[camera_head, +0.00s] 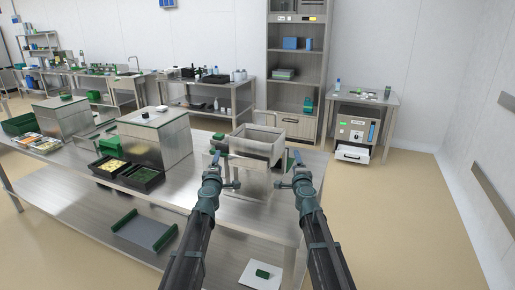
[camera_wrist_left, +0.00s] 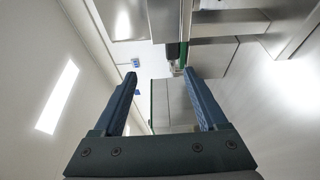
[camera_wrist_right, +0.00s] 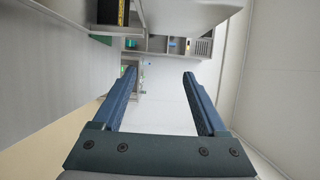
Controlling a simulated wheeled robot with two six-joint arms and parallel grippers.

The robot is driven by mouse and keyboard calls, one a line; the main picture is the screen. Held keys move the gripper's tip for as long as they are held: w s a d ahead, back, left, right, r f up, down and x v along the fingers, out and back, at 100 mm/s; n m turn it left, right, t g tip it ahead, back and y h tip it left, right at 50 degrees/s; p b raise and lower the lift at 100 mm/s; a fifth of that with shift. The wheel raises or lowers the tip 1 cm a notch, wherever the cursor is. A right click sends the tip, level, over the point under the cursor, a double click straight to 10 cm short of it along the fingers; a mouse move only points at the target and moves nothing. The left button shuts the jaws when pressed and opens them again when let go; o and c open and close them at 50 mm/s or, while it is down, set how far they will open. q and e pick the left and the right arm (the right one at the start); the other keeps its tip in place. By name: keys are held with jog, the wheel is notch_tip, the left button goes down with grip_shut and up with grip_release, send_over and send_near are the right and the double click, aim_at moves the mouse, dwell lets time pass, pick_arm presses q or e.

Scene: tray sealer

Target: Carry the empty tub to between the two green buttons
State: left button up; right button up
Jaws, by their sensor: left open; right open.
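A grey open-topped box-like unit (camera_head: 258,146) stands on the steel table in front of me; I cannot tell whether it is the tub or part of the sealer. Two small green parts show by it, one at its left (camera_head: 218,136) and one at its right (camera_head: 290,162); I cannot tell if they are the buttons. Two dark tubs stand further left: one (camera_head: 97,172) holds yellow food, the other (camera_head: 150,186) seems to hold something too. My left gripper (camera_head: 213,165) and right gripper (camera_head: 302,165) are open and empty, apart, before the grey unit.
A steel cabinet (camera_head: 155,150) and a green bin (camera_head: 109,153) stand left on the table. A grey tray with green edges (camera_head: 146,232) lies on the lower shelf. A tall shelf unit (camera_head: 296,60) and a side table (camera_head: 365,98) stand behind. Floor is free at the right.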

pick_arm(q)
jog(key=w+d, duration=0.1)
jog(key=w, duration=1.1)
jog(key=shift+w+d, duration=0.15)
jog(key=shift+d, duration=0.15)
pick_arm(e)
jog(key=w+a, duration=0.1)
jog(key=w, duration=1.1)
jog(key=shift+w+a, duration=0.15)
jog(key=shift+a, duration=0.15)
